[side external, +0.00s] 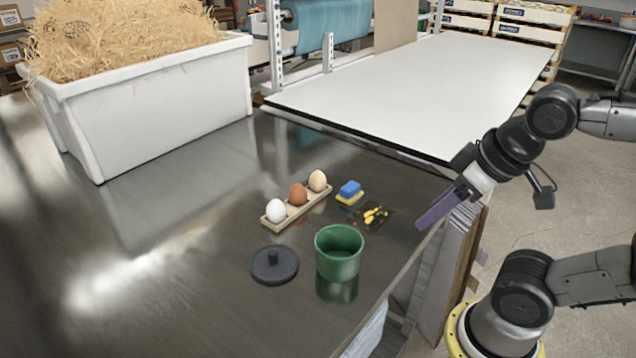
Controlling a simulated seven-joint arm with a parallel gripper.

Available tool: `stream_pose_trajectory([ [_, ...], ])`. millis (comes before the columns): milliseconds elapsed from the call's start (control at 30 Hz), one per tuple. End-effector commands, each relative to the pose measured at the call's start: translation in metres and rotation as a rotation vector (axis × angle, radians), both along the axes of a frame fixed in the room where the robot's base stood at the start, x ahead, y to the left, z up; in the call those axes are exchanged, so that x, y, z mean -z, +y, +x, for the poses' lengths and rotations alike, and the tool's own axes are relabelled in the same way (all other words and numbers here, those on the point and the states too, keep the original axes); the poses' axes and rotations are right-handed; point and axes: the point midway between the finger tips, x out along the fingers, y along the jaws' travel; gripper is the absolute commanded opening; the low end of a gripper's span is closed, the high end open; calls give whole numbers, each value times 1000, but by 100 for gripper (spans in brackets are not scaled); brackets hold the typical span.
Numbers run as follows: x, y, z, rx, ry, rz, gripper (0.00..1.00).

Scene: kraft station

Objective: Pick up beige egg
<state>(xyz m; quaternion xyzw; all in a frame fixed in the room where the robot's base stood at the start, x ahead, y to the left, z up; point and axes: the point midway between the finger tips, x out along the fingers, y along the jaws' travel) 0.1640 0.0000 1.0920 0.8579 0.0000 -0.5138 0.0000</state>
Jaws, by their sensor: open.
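A beige egg (318,180) stands in the far end of a wooden egg holder (290,214) on the dark metal table. A brown egg (298,194) is in the middle of the holder and a white egg (276,211) is at its near end. My gripper (428,222) is open and empty over the table's right edge, to the right of the eggs and well apart from them. Its fingers point down and to the left.
A green cup (339,252) and a dark lid with a knob (274,265) stand in front of the holder. A blue and yellow sponge block (350,192) and small yellow pieces (375,215) lie right of the eggs. A white bin of straw (150,112) stands back left.

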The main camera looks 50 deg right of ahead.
Motion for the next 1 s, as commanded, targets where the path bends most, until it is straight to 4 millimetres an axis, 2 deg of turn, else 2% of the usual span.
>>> stream_pose_trajectory([
  [100,0,0,0,0,0,0,53],
  [300,0,0,0,0,0,0,89],
  [600,0,0,0,5,0,3,90],
  [767,2,0,-5,98,24,52,90],
  [867,-16,0,-1,220,15,116,90],
  [1000,-55,-1,20,434,29,221,90],
])
